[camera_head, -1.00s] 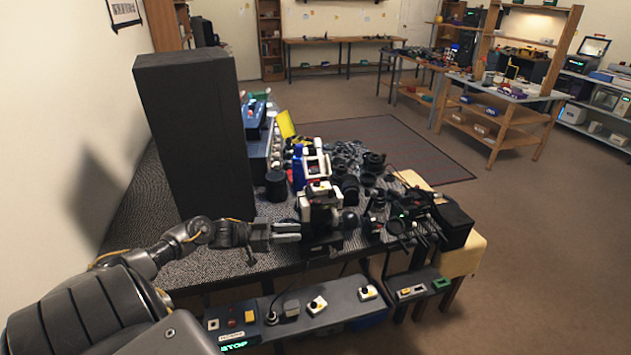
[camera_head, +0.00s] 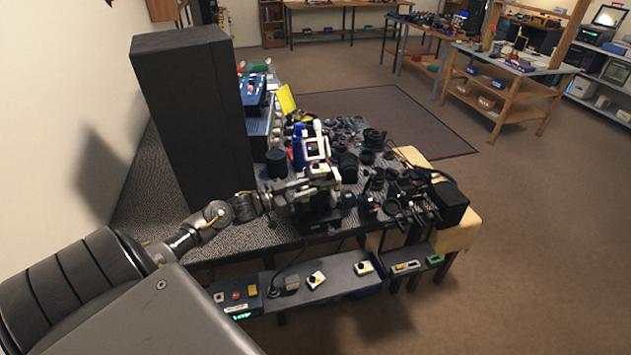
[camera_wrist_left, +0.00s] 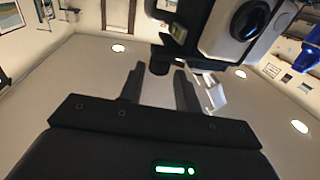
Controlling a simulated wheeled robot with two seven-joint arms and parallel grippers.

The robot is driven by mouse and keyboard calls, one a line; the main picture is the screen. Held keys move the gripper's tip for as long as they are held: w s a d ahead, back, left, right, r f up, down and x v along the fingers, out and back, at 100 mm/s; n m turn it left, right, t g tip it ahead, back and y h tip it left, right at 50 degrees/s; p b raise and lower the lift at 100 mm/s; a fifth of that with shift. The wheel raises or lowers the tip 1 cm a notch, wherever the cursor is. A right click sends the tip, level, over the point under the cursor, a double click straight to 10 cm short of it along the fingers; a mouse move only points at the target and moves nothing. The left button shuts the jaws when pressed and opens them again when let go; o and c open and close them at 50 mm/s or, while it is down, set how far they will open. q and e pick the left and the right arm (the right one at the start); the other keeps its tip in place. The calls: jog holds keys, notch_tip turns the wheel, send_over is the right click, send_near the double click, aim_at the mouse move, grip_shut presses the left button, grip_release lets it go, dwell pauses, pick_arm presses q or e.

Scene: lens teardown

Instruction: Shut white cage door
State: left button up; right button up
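A white and black device (camera_head: 322,174) stands at the near edge of the cluttered table. I cannot tell its door apart in the head view. In the left wrist view its pale body with a round dark lens (camera_wrist_left: 252,18) fills the upper right, and a small white angled part (camera_wrist_left: 211,93) hangs just right of the fingers; I cannot tell whether this is the cage door. My left gripper (camera_wrist_left: 160,88) is open, its two dark fingers apart. A dark knob-like piece shows beyond the gap. In the head view the left gripper (camera_head: 297,193) is against the device's left side. My right gripper is out of view.
Dark lenses and parts crowd the table right of the device, with a black bag (camera_head: 447,205) at the right. A low control bench with buttons (camera_head: 317,281) lies in front. Bare mat shows at left.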

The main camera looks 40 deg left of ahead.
aim_at(316, 183)
pick_arm(q)
jog(key=shift+p+x, duration=0.4)
jog(key=shift+x, duration=1.65)
jog(key=shift+c, duration=0.3)
grip_shut()
